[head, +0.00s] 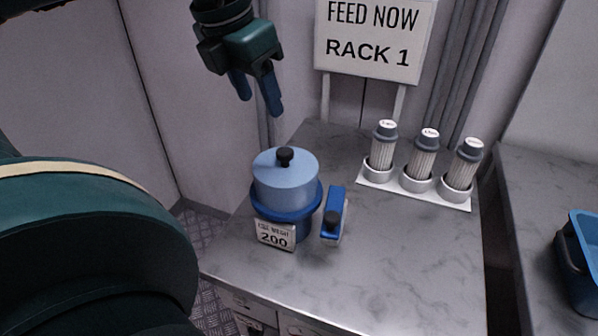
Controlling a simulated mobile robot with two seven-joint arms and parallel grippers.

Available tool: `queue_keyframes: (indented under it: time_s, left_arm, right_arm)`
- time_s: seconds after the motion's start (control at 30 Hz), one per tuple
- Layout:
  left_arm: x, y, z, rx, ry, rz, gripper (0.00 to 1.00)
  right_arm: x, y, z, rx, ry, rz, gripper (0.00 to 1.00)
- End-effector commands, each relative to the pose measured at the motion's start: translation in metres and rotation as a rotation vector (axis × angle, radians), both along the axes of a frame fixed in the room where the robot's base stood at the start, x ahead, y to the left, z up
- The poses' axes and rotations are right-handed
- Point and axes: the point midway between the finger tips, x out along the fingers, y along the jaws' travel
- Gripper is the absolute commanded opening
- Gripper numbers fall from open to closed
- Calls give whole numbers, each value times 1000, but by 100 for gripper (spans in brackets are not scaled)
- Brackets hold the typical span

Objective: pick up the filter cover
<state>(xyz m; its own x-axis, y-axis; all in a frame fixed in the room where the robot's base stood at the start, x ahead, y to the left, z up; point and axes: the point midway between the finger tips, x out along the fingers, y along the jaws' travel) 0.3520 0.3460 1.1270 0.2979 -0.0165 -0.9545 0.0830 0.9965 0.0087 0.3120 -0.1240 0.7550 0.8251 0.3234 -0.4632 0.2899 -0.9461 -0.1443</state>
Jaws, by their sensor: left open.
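A light-blue cylindrical cover (286,182) with a black knob (285,155) on top sits on a darker blue round housing (300,228) on the grey marble counter. It looks like the filter cover. My left gripper (257,104) has blue fingers that point down and stand apart, with nothing between them. In the picture it is above and slightly left of the knob, clear of the cover. My right gripper does not show.
A "200" label (275,235) is in front. Several white filter cartridges (423,158) stand in a white holder (373,177). A "RACK 1" sign (375,38) rises behind. A blue bin (578,262) is far right.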

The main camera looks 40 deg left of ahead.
Motion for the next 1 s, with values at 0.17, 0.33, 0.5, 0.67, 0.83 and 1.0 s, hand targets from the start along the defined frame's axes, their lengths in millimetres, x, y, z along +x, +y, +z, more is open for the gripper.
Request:
queue_keyframes:
  time_s: [0.17,0.33,0.5,0.67,0.83,1.0]
  left_arm:
    - [9,-2,-36,-6,11,-2,53]
    - [18,-3,-60,-7,7,-1,53]
    - [21,-3,-68,-7,5,-2,53]
    - [27,-6,-81,-7,10,-2,53]
    - [36,-9,-99,-8,10,-3,53]
    - [40,-9,-113,-8,6,-3,53]
  right_arm:
    - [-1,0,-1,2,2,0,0]
    - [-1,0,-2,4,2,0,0]
    - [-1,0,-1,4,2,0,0]
    - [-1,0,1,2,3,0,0]
    - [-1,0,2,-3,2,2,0]
    - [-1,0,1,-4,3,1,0]
